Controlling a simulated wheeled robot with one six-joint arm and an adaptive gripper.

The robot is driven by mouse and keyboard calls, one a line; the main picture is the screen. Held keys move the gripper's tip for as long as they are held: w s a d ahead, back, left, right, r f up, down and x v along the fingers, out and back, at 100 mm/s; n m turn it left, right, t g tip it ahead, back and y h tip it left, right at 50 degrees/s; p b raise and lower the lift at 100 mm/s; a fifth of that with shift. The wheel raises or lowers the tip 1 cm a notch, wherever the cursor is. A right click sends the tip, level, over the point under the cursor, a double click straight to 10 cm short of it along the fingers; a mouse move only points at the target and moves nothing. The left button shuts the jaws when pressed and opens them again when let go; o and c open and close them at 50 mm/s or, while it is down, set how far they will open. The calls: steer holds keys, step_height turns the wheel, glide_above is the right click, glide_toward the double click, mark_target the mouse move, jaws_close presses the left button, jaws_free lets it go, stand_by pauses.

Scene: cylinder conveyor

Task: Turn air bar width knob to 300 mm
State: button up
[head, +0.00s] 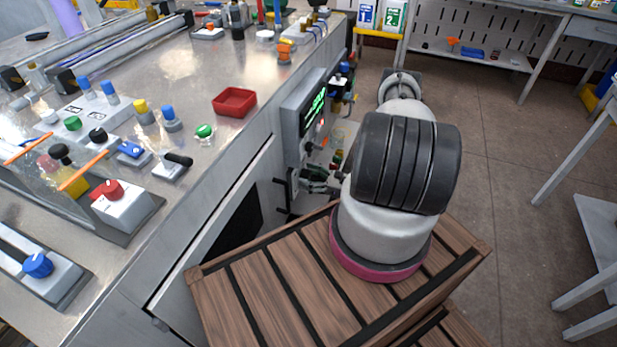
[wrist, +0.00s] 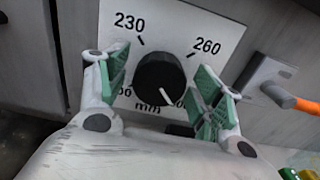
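The black round knob (wrist: 160,78) sits on a white dial plate (wrist: 180,22) in the wrist view. The plate reads 230 at upper left, 260 at upper right and mm below. Left and lower-right numbers are partly hidden by my fingers. The knob's white pointer line faces lower right, toward the partly hidden number. My gripper (wrist: 162,88) is open, with one green-padded finger on each side of the knob and visible gaps between pads and knob. In the head view my gripper (head: 318,182) is small beside the bench's side; the knob cannot be made out there.
An orange-tipped grey fitting (wrist: 275,85) is right of the dial plate. A display with green digits (head: 315,108) stands above my gripper at the bench edge. The bench top (head: 190,65) carries several knobs and a red tray (head: 234,102). Open floor (head: 510,170) lies to the right.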

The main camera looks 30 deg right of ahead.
steer(key=v, duration=1.2)
stand_by(0.3)
